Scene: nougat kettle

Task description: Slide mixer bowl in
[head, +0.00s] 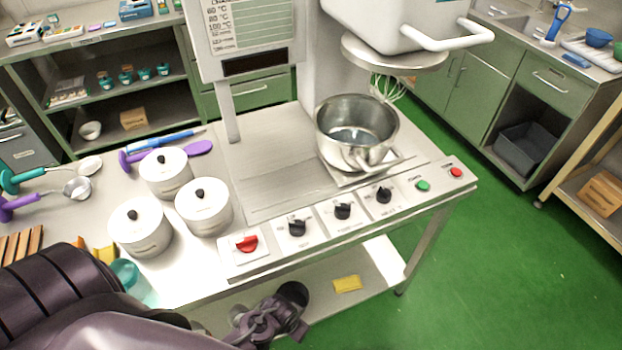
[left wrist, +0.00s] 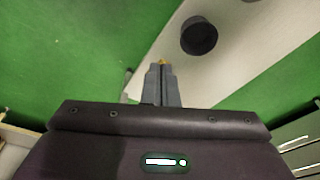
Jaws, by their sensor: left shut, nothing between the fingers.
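The steel mixer bowl (head: 328,128) stands upright on a pale square plate at the right of the machine's worktop, its handle toward the front right. The wire whisk (head: 388,87) hangs under the round steel disc of the mixer head (head: 395,55), above the bowl's back right rim. My left gripper (head: 268,318) is low in front of the table's front edge, well apart from the bowl. In the left wrist view its fingers (left wrist: 162,88) are shut and empty. My right gripper is not in view.
Three lidded white pots (head: 205,207) stand left of the worktop. The front panel has a red knob (head: 247,244), black knobs, and green and red buttons. A yellow sponge (head: 347,284) lies on the lower shelf. A dark round object (left wrist: 198,36) shows in the left wrist view.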

